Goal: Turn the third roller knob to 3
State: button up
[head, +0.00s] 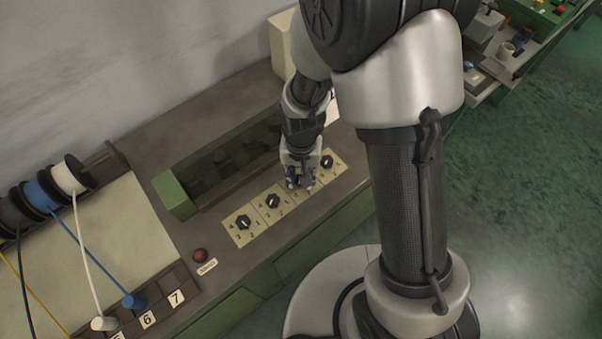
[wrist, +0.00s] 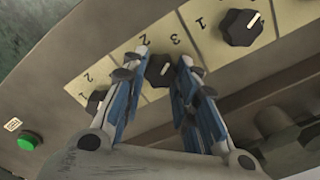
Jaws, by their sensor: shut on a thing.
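A row of black roller knobs with white pointer marks sits on beige numbered plates. In the head view, the first knob (head: 243,222) and second knob (head: 273,201) are clear to the left, and the fourth knob (head: 327,161) is to the right. My gripper (head: 299,184) covers the third knob there. In the wrist view, my gripper (wrist: 163,60) is shut on the third knob (wrist: 159,72), a finger on each side. Its white mark slants up and right, roughly toward the printed 3 (wrist: 175,40). Part of its plate is hidden by the fingers.
Neighbouring knobs stand close on both sides. A long dark roller housing with a green end block (head: 175,196) lies behind the row. A red button (head: 200,255) is left of it; a green button (wrist: 30,141) shows in the wrist view. Cable spools stand farther left.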

jog(key=o, duration=1)
jog(key=shift+o, duration=0.2)
jog(key=shift+r, duration=0.1)
notch_tip(320, 180, up, 12)
